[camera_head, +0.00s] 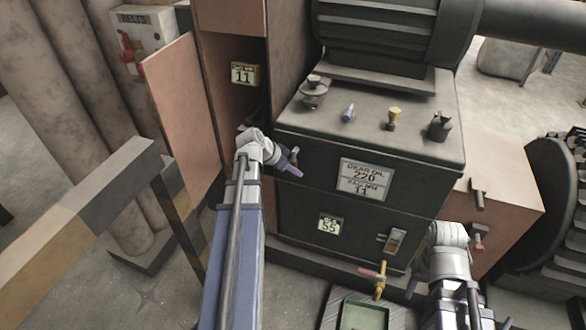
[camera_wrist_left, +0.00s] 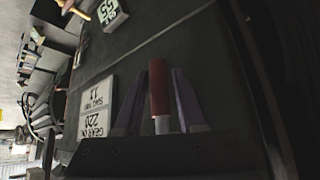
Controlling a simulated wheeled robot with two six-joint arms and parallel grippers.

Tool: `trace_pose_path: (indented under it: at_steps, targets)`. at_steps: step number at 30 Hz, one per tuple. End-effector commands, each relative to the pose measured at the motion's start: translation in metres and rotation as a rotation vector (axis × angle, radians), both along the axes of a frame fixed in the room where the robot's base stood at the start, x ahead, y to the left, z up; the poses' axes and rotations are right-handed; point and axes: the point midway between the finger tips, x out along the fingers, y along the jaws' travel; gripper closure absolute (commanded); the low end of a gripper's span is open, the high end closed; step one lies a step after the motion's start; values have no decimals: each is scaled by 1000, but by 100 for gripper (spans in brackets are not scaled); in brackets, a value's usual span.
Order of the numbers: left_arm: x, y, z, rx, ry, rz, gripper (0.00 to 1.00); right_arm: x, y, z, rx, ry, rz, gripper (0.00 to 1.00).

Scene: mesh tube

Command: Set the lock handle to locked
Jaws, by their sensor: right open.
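A short red-gripped handle with a pale metal stem (camera_wrist_left: 159,88) stands between the two purple fingers of my left gripper (camera_wrist_left: 158,108) in the left wrist view. The fingers are apart, one on each side of it. In the head view my left gripper (camera_head: 290,168) is at the machine's left front edge, and the red handle (camera_head: 295,153) shows just behind it. Which way the handle is set I cannot tell. My right gripper (camera_head: 413,286) is low at the right, in front of the machine, with its fingers hardly visible.
The dark green machine (camera_head: 300,190) carries a label plate (camera_head: 366,180), a yellow tap (camera_head: 380,280) and a rocker switch (camera_head: 396,240). An open brown cabinet door (camera_head: 182,105) and a striped rail (camera_head: 80,205) are at the left. Several fittings stand on the machine's top.

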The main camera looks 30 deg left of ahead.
Motion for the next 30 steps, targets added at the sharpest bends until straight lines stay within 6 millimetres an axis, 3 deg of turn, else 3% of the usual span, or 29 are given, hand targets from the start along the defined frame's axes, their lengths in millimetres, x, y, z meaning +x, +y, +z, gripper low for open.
trace_pose_path:
  at_steps: [18, 30]
  targets:
    - [-42, 14, 59, 0, 1, 1, 61, 0, 0, 59, 0, 0, 0, 50]
    - [-45, 16, 60, 1, 1, -1, 61, 0, 0, 60, 0, 0, 0, 50]
